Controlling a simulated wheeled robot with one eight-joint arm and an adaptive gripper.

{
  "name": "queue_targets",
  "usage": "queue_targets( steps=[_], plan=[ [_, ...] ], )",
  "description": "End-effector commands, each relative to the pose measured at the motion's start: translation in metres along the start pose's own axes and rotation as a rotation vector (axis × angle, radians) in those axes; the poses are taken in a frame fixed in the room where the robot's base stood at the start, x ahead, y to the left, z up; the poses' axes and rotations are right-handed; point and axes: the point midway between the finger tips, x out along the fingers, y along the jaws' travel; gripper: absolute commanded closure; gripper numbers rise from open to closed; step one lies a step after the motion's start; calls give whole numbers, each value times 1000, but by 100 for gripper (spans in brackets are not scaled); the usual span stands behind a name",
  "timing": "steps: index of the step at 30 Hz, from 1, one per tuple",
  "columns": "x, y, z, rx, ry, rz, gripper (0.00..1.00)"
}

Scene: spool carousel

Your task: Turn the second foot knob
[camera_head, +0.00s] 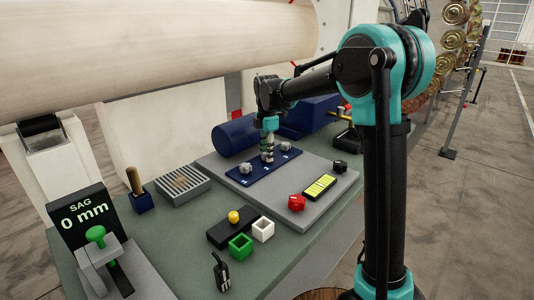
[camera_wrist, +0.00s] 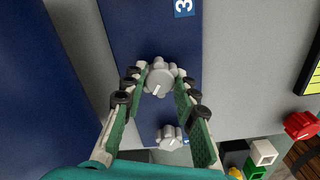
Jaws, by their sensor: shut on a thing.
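A dark blue panel (camera_head: 262,172) carries a row of grey lobed foot knobs. In the wrist view the middle grey knob (camera_wrist: 160,79), the second one, sits between my fingertips on the blue panel (camera_wrist: 140,35). It has a white pointer line. My gripper (camera_wrist: 159,84) is shut on this knob, with a finger on each side. In the head view my gripper (camera_head: 267,155) reaches down onto the middle of the panel and hides most of that knob. Another grey knob (camera_wrist: 170,137) lies nearer my palm, beside a partly hidden label. A "3" label (camera_wrist: 183,8) marks the far end.
On the bench are a red knob (camera_head: 297,202), a yellow-green display (camera_head: 319,187), a black knob (camera_head: 340,166), and green (camera_head: 240,246) and white (camera_head: 263,230) boxes. A screen (camera_head: 83,213) reads "SAG 0 mm". A large pale roll (camera_head: 150,45) hangs above the bench's back.

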Motion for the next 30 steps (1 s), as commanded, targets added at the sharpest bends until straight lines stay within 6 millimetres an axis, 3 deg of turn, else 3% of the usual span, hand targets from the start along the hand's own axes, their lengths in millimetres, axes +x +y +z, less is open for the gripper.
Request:
queue_targets(
  steps=[20, 21, 25, 30],
  plan=[
    [0, 1, 0, -61, -1, 1, 100],
    [0, 1, 0, -61, -1, 1, 68],
    [0, 0, 0, -61, 0, 1, 52],
    [0, 0, 0, -61, 0, 1, 51]
  ],
)
